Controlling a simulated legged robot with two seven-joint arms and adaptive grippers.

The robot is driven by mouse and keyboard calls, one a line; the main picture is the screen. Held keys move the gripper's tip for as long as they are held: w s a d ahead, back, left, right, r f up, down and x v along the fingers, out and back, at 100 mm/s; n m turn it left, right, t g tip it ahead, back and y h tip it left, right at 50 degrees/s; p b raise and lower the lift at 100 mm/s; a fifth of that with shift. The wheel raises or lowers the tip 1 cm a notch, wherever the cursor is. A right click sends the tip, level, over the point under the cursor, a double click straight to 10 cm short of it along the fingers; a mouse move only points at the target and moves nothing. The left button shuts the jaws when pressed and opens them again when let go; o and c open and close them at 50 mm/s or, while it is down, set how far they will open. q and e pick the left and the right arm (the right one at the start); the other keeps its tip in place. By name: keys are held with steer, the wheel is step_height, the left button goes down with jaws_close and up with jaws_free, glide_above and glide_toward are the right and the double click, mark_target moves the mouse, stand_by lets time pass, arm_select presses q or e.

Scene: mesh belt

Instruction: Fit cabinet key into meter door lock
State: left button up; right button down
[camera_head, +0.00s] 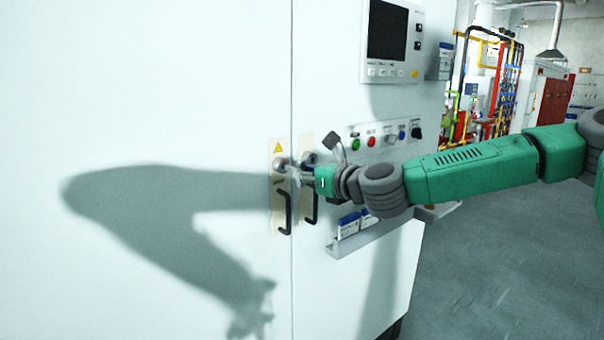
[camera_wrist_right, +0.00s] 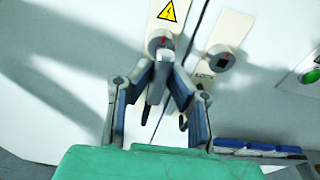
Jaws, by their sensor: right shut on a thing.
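My right gripper (camera_head: 299,177) reaches in from the right to the cabinet front. In the right wrist view its fingers (camera_wrist_right: 166,68) are closed together on a small pale piece (camera_wrist_right: 166,55), which looks like the key; most of it is hidden. The piece overlaps the lower edge of a round grey lock (camera_wrist_right: 157,43) with a red mark, below a yellow warning triangle. Whether it is in the lock or just in front, I cannot tell. In the head view this left lock (camera_head: 280,163) is just left of the fingertips. My left gripper is not in view.
A second round lock (camera_wrist_right: 222,57) with a dark square centre sits on the right door's plate. Black handles (camera_head: 285,212) hang below the locks. A button panel (camera_head: 384,136), a screen (camera_head: 387,30) and a shelf with blue-white boxes (camera_head: 357,222) are on the right door.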

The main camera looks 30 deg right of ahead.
steer(key=shift+w+d+f+b, duration=0.15)
steer(key=shift+w+d+b, duration=0.1)
steer(key=shift+b, duration=0.4)
steer(key=shift+w, duration=0.15)
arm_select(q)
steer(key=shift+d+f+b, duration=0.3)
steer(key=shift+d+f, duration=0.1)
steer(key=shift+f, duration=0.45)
arm_select(e)
steer(key=shift+s+d, duration=0.15)
steer(key=shift+s, duration=0.05)
stand_by(0.8)
